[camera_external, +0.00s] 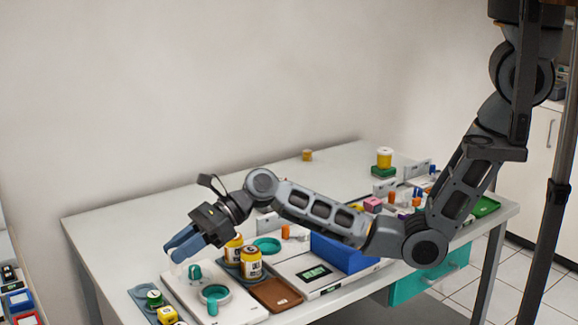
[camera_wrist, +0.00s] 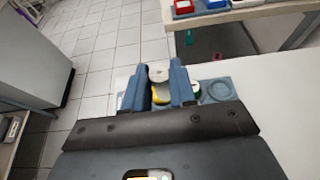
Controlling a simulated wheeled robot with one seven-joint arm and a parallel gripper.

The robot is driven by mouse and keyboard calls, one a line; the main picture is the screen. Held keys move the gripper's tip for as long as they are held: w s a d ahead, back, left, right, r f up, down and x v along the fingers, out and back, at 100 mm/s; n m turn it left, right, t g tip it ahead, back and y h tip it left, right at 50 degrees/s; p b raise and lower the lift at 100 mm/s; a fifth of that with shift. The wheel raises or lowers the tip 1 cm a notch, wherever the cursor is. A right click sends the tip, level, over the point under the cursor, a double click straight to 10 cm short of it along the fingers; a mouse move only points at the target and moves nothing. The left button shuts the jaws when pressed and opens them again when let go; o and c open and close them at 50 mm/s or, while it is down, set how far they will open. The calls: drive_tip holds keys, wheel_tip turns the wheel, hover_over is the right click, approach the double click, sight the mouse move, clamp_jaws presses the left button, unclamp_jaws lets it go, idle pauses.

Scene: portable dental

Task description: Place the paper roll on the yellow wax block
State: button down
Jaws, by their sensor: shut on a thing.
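My gripper (camera_external: 178,250) hangs over the front left part of the table, its blue fingers pointing left and down. In the wrist view my gripper (camera_wrist: 160,78) is shut on the white paper roll (camera_wrist: 158,72), held between the fingertips. In the external view the roll is mostly hidden by the fingers. The yellow wax block (camera_external: 168,315) lies low at the table's front left edge, beside a green-and-white round item (camera_external: 154,298). In the wrist view the yellow block (camera_wrist: 159,91) shows partly behind the roll and fingers. The roll appears above the block, apart from it.
A blue-grey tray (camera_external: 140,293) lies under the green item. A white scale-like plate (camera_external: 185,290) with teal items is to its right. Two yellow-brown jars (camera_external: 251,263), a brown tray (camera_external: 276,294) and a blue box (camera_external: 345,254) stand further right. The table's back left is clear.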

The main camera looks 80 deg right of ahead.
drive_tip(key=a+f, duration=0.1)
drive_tip(key=w+a, duration=0.1)
drive_tip(key=a+f, duration=0.1)
drive_tip(key=a, duration=0.1)
drive_tip(key=shift+w+f, duration=0.3)
drive_tip(key=shift+f, duration=2.05)
drive_tip(key=shift+f, duration=0.15)
drive_tip(key=c, duration=0.9)
unclamp_jaws()
drive_tip(key=v, duration=1.2)
